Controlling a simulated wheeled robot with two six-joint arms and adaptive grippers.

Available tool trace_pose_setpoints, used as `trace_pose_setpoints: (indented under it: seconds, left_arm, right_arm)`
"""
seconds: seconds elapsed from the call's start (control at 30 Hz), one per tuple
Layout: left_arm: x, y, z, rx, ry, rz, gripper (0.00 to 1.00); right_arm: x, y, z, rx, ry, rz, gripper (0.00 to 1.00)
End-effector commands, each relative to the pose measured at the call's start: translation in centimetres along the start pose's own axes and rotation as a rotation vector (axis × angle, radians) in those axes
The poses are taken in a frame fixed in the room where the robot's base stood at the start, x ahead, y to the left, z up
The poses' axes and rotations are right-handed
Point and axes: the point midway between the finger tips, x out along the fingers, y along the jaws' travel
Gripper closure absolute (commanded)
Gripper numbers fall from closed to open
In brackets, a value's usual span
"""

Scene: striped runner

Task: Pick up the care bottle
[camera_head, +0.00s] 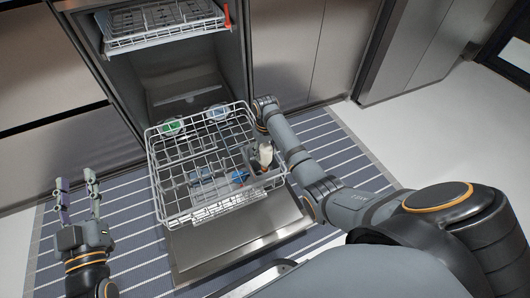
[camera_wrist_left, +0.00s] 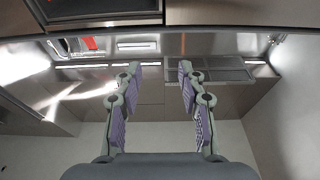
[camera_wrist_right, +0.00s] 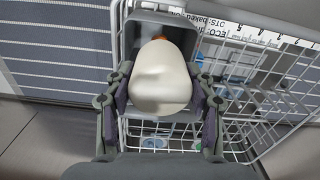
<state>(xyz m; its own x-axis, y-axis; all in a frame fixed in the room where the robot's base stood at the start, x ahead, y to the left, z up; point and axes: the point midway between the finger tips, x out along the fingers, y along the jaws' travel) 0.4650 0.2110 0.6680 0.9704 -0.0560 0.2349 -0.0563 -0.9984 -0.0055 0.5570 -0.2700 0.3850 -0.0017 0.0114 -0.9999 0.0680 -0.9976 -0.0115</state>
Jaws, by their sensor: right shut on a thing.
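The care bottle (camera_wrist_right: 162,78) is cream-white with an orange cap, seen large in the right wrist view. It also shows in the head view (camera_head: 265,155), at the grey cutlery basket (camera_head: 262,181) on the right side of the dishwasher rack. My right gripper (camera_wrist_right: 160,98) has one finger on each side of the bottle and is shut on it. The bottle overlaps the basket in the right wrist view; I cannot tell whether its bottom touches the basket. My left gripper (camera_head: 77,183) is open and empty, left of the rack.
The wire lower rack (camera_head: 190,215) is pulled out over the open dishwasher door (camera_head: 235,245). A green-and-white item (camera_head: 172,127) and a blue one (camera_head: 218,112) sit at its back. The upper rack (camera_head: 160,22) is above. The striped runner (camera_head: 120,230) lies around the door.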

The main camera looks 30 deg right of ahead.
Motion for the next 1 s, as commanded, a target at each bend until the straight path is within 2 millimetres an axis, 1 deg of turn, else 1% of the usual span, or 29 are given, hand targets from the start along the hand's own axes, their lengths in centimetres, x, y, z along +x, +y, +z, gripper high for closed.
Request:
trace_pose_setpoints:
  seconds: [0.03, 0.1, 0.27, 0.4, 0.47, 0.6, 0.77, 0.87, 1.0]
  left_arm:
    - [-0.2, 0.0, 1.1, -0.004, -0.049, -0.001, 0.60]
    - [-0.6, 0.0, 2.8, -0.009, -0.121, 0.000, 0.60]
    - [-2.0, 0.1, 6.7, -0.022, -0.283, 0.001, 0.60]
    - [-3.7, 0.3, 9.9, -0.034, -0.424, 0.004, 0.60]
    - [-4.5, 0.4, 11.2, -0.039, -0.483, 0.005, 0.60]
    - [-6.7, 0.7, 14.0, -0.050, -0.621, 0.010, 0.60]
    - [-9.7, 1.0, 16.9, -0.065, -0.777, 0.016, 0.60]
    - [-11.7, 1.3, 18.5, -0.075, -0.876, 0.022, 0.60]
    - [-15.0, 1.7, 20.5, -0.089, -1.019, 0.030, 0.60]
  right_arm:
    - [-0.5, 0.0, -0.1, 0.000, 0.002, 0.000, 0.88]
    - [-0.9, 0.0, -0.1, 0.000, 0.002, 0.000, 0.88]
    - [-1.9, 0.0, -0.1, 0.000, 0.002, 0.000, 0.88]
    - [-2.7, 0.0, -0.1, 0.000, 0.002, 0.000, 0.88]
    - [-3.0, 0.0, -0.1, 0.000, 0.003, 0.000, 0.88]
    - [-3.8, 0.0, -0.1, 0.000, 0.002, 0.000, 0.88]
    - [-4.8, 0.0, -0.1, 0.000, 0.003, 0.000, 0.88]
    - [-5.4, -0.1, -0.1, 0.000, 0.003, 0.000, 0.88]
    - [-6.4, -0.1, -0.1, 0.000, 0.002, 0.000, 0.88]
